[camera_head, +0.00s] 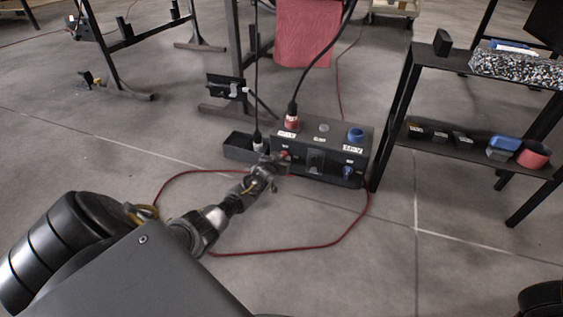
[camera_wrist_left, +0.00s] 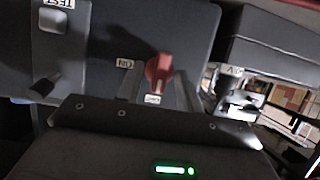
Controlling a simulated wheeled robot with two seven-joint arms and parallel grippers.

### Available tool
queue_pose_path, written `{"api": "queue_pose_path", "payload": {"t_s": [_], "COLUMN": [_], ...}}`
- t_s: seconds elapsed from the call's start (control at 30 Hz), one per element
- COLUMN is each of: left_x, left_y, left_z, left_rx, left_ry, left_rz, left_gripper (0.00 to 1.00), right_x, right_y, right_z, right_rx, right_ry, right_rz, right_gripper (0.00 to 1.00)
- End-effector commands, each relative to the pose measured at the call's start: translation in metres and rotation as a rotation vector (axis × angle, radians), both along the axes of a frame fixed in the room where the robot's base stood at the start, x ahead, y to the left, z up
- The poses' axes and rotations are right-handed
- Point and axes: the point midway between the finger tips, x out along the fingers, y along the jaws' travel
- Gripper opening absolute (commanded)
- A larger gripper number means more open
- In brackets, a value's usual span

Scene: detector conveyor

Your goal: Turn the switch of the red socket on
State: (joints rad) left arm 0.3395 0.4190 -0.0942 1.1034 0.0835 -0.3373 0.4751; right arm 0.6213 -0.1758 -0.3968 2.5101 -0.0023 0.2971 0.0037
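The dark socket box (camera_head: 335,133) stands on the floor with a red socket (camera_head: 292,122) on top, a black plug and cable in it. The red switch (camera_head: 284,155) is on the box's front face below that socket. In the left wrist view the red switch (camera_wrist_left: 158,69) shows close up, with an ON label (camera_wrist_left: 125,63) on its left and another small label (camera_wrist_left: 152,99) just below its pale tip. My left gripper (camera_head: 275,165) is at the switch, its fingers (camera_wrist_left: 157,93) apart on either side of the knob's lower part. Contact cannot be told. My right gripper is not seen.
A blue socket (camera_head: 355,135) and blue switch (camera_head: 348,170) are on the box's right part. A dark open bin (camera_head: 238,147) stands at its left. A black shelf (camera_head: 470,150) is close on the right. A red cable (camera_head: 300,251) loops across the floor in front.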

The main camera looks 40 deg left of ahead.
Motion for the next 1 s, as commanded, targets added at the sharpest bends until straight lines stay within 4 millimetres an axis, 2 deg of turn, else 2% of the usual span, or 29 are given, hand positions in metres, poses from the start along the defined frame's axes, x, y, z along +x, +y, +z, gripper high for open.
{"api": "queue_pose_path", "payload": {"t_s": [0.17,0.37,0.4,0.73,1.0], "left_x": [0.0,0.0,0.0,0.0,0.001], "left_y": [0.0,0.0,0.0,-0.002,-0.004], "left_z": [0.001,0.0,0.0,0.002,0.002], "left_rx": [0.0,0.001,0.001,0.059,0.24], "left_ry": [0.0,0.0,0.0,0.02,0.087], "left_rz": [0.0,0.0,0.0,-0.002,-0.001], "left_gripper": [0.35,0.09,0.07,0.07,0.07], "right_x": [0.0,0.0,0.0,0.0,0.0], "right_y": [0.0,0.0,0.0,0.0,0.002], "right_z": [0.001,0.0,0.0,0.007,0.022], "right_rx": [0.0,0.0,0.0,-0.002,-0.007], "right_ry": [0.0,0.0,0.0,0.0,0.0], "right_rz": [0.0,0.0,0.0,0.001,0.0], "right_gripper": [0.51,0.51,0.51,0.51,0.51]}}
